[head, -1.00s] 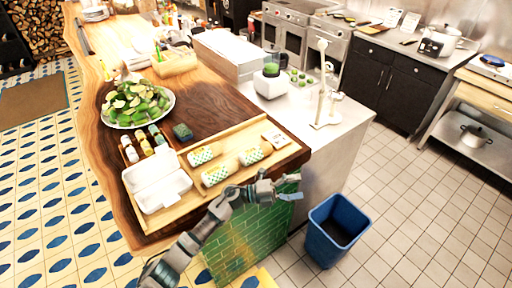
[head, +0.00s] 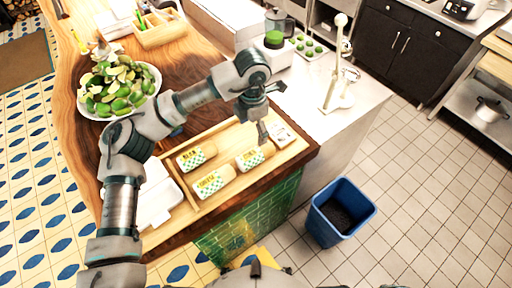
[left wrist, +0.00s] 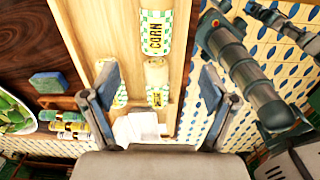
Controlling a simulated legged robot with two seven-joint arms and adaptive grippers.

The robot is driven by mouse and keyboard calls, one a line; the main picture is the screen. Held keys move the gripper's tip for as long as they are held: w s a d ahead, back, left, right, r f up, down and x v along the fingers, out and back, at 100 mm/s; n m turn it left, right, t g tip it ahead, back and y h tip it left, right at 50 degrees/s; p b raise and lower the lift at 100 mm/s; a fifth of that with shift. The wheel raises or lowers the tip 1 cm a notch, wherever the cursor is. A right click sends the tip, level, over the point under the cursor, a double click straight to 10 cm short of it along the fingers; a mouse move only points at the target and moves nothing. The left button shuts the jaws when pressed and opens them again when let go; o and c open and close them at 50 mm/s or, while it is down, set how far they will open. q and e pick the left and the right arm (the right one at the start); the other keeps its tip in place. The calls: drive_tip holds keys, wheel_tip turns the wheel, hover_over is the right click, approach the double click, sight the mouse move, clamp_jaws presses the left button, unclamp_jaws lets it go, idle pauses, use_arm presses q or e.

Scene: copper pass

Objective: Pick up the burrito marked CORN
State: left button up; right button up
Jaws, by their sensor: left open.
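The burrito marked CORN (left wrist: 155,32) lies on the wooden tray, in the upper middle of the left wrist view. By its place it matches the right-hand burrito (head: 250,159) in the head view, where its label is too small to read surely. Two more wrapped burritos lie on the tray, one at the front (head: 212,183) and one at the back left (head: 195,156). My left gripper (head: 268,115) is open and empty above the tray's right part. In the left wrist view its fingers (left wrist: 158,78) are spread, with CORN beyond them.
The wooden tray (head: 222,138) has raised edges. A white clamshell box (head: 158,200) sits at its left, partly behind my arm. A bowl of limes (head: 118,90) stands behind. A blue bin (head: 341,212) is on the floor at right.

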sight(253, 153)
use_arm(q)
drive_tip(key=f+p, duration=0.1)
drive_tip(key=f, duration=1)
drive_tip(key=shift+w, duration=0.2)
drive_tip(key=f, duration=0.1)
drive_tip(key=f+p, duration=0.1)
drive_tip(key=f, duration=0.1)
drive_tip(key=f+p, duration=0.1)
drive_tip(key=shift+w+f, duration=0.3)
drive_tip(key=shift+w, duration=0.05)
drive_tip(key=shift+f, duration=0.4)
drive_tip(key=c, duration=1.5)
drive_tip(key=shift+r, duration=0.1)
